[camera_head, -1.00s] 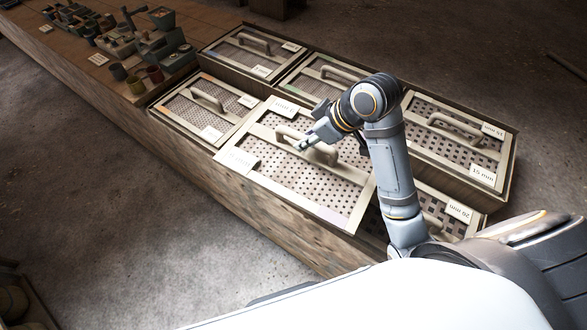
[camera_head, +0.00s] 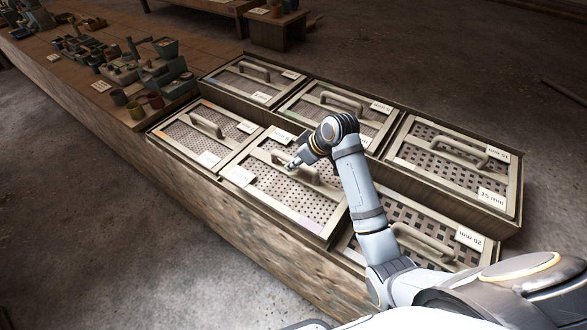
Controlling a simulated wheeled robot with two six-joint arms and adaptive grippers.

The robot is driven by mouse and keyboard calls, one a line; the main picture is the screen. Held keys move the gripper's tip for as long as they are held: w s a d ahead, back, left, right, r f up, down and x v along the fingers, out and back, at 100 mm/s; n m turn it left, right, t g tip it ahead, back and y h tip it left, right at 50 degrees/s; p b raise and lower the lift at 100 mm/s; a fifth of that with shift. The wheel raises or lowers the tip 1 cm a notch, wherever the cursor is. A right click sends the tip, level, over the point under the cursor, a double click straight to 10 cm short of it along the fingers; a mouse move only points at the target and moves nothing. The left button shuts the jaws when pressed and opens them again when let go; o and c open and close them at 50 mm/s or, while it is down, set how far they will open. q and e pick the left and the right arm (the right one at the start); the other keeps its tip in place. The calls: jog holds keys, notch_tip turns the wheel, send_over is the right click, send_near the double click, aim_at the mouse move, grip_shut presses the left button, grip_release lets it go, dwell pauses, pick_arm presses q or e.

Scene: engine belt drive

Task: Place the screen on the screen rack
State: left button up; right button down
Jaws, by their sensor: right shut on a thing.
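The screen (camera_head: 300,202) is a light-framed perforated panel with a raised bar handle and labels. My right gripper (camera_head: 293,164) is shut on its handle from above, and the wrist hides part of the back edge. The screen lies roughly level over the front middle place of the wooden screen rack (camera_head: 232,205), between its two front neighbours. I cannot tell whether it rests fully in the rack or is slightly raised. My left gripper is out of view.
Other screens fill the rack: a small-holed one (camera_head: 203,135) at front left, a 20 mm one (camera_head: 420,232) at front right, and several in the back row. A workbench (camera_head: 95,92) with pots and tools extends left. The floor in front is clear.

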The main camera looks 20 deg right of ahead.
jog(key=shift+w+d+f, duration=0.15)
jog(key=shift+w+f, duration=1.1)
jog(key=shift+f, duration=1.65)
jog(key=shift+f, duration=0.1)
jog(key=c, duration=1.2)
grip_release()
jog(key=v, duration=1.2)
jog(key=shift+s+p, duration=0.1)
jog(key=shift+p, duration=0.3)
jog(key=shift+f, duration=0.1)
